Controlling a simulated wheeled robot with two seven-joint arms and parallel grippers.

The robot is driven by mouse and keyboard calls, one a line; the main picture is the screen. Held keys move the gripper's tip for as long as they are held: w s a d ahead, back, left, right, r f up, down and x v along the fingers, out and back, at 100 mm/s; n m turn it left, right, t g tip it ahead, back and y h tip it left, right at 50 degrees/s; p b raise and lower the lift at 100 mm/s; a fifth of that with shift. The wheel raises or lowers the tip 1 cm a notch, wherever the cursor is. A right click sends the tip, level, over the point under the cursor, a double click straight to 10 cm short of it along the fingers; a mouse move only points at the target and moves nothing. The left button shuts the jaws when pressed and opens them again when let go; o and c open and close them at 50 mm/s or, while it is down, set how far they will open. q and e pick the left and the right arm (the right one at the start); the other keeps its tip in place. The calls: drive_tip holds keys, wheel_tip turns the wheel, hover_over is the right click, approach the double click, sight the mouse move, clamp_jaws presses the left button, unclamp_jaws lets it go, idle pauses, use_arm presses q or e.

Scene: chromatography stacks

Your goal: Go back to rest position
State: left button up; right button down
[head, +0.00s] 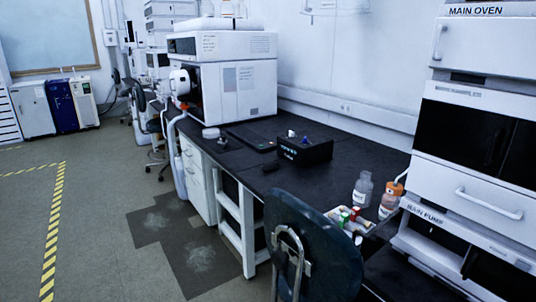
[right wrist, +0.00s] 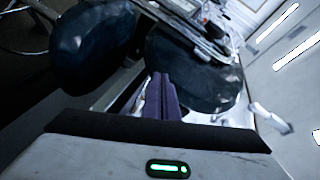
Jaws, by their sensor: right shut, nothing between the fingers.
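My right gripper (right wrist: 163,92) shows in the right wrist view. Its purple-dark fingers are together, with nothing between them. It is near dark rounded chair parts (right wrist: 92,42), which fill much of that tilted view; I cannot tell the distance. Neither of my grippers shows in the head view, and my left gripper is not seen at all.
A dark chair (head: 315,240) stands before the black bench (head: 345,160). A black box (head: 305,150), bottles (head: 363,190) and a tray of small items (head: 352,222) are on it. Stacked instruments (head: 465,150) stand at right. The floor at left (head: 100,230) is clear.

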drive_tip(key=s+a+f+n+g, duration=0.2)
drive_tip(key=s+f+n+g, duration=0.1)
drive_tip(key=s+f+n, duration=0.3)
drive_tip(key=s+a+f+n+g, duration=0.2)
drive_tip(key=s+f+n+g, duration=0.2)
drive_tip(key=s+f+n, duration=0.3)
drive_tip(key=s+f, duration=0.4)
drive_tip(key=s, duration=0.2)
drive_tip(key=shift+s+a+f+h, duration=0.15)
drive_tip(key=shift+s+f+h, duration=0.05)
drive_tip(key=shift+s+h, duration=0.15)
